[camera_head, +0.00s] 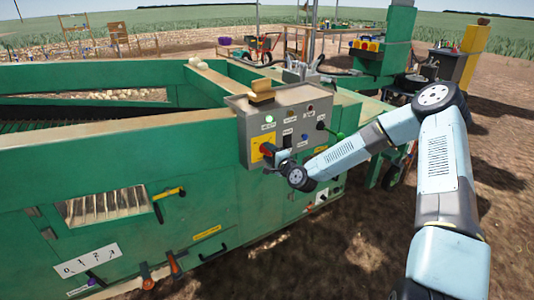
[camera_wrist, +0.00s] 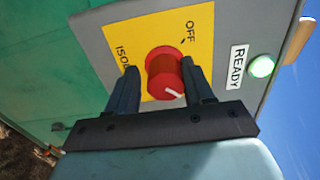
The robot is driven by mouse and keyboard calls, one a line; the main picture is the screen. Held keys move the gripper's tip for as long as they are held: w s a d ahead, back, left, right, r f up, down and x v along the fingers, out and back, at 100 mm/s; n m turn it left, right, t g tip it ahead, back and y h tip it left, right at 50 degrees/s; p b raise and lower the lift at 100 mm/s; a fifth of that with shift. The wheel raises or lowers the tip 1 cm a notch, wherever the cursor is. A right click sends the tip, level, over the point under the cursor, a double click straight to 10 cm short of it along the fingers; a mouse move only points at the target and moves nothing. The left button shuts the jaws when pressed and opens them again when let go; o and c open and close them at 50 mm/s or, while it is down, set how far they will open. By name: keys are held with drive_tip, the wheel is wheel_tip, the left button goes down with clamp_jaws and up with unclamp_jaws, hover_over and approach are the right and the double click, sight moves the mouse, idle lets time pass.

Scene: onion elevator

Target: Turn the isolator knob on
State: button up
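The isolator knob (camera_wrist: 164,72) is red, round and set on a yellow plate (camera_wrist: 196,26) marked OFF and ISOL-, the rest of that word hidden by a finger. In the wrist view its white mark points to the lower right, away from the OFF label. My gripper (camera_wrist: 161,80) has one dark finger on each side of the knob, close against it, and looks shut on it. In the head view my gripper (camera_head: 270,151) is at the yellow plate (camera_head: 257,148) on the grey control panel (camera_head: 243,131).
The READY light (camera_wrist: 262,66) glows green beside the plate. The green machine body (camera_head: 130,150) fills the left. Bare soil (camera_head: 330,260) lies in front.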

drive_tip(key=shift+o, duration=1.4)
drive_tip(key=shift+r, duration=0.15)
drive_tip(key=v, duration=1.3)
drive_tip(key=shift+s+d, duration=0.25)
